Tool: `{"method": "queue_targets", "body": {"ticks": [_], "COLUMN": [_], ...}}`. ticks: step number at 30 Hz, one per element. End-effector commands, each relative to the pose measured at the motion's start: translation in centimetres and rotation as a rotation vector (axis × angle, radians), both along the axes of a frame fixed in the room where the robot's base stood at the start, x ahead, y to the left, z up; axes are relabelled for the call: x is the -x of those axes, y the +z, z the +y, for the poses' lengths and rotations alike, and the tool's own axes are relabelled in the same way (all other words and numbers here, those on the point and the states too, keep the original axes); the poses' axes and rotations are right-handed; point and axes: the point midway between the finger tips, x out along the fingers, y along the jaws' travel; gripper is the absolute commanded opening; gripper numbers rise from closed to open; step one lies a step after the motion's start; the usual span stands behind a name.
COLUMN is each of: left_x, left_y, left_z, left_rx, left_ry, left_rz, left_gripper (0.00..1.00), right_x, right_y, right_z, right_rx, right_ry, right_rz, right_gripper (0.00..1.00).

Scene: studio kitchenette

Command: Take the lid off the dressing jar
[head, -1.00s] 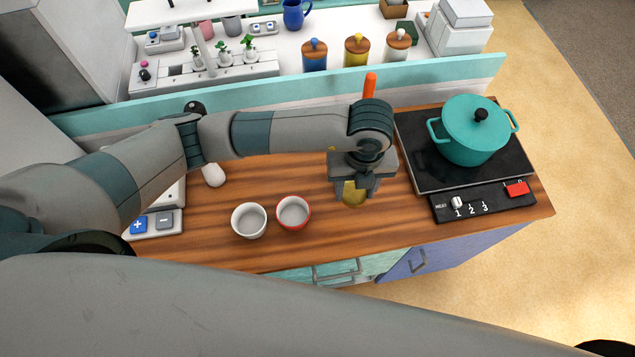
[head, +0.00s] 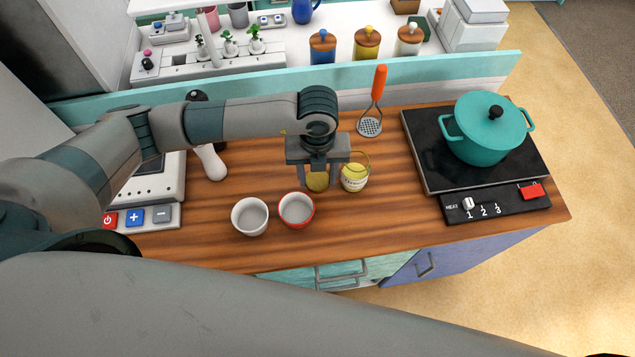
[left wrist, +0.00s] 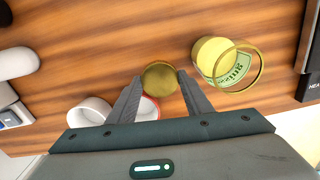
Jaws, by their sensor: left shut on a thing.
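The dressing jar (head: 354,180) stands upright on the wooden counter, a small jar with yellow contents and a printed label. Its top is open, and a thin gold ring shows at its rim. It also shows in the left wrist view (left wrist: 222,62), right of the fingers. The round gold lid (head: 317,181) is apart from the jar, just left of it. My left gripper (head: 318,184) is shut on the lid, which shows between the fingertips in the left wrist view (left wrist: 160,79). My right gripper is not in view.
A white bowl (head: 250,217) and a red-rimmed bowl (head: 296,211) stand in front of the left gripper. A masher with an orange handle (head: 379,82) is behind the jar. A teal pot (head: 485,133) sits on the hob (head: 432,165) at right. Counter right of the jar is clear.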

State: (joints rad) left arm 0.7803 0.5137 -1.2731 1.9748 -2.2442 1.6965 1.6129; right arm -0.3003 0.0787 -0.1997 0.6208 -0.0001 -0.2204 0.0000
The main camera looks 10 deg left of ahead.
Motion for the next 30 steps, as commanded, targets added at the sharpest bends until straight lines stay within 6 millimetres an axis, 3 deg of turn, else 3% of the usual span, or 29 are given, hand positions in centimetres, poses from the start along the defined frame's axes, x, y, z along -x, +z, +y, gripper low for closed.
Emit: {"method": "queue_targets", "body": {"ticks": [5,15,29,30], "left_x": [0.0,0.0,0.0,0.0], "left_y": [-0.4,-4.1,-4.4,-4.3], "left_z": [0.0,0.0,0.0,0.0], "left_rx": [-0.001,-0.001,-0.001,-0.001], "left_ry": [0.000,0.000,0.000,0.000], "left_rz": [0.000,-0.001,0.000,-0.001], "left_gripper": [0.19,0.19,0.19,0.55], "right_x": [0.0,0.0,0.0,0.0], "right_y": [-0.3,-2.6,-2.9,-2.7], "right_z": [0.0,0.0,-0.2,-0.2], "right_rx": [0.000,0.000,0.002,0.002], "right_ry": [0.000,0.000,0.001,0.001], "right_rz": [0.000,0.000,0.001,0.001], "right_gripper": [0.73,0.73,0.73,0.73]}}
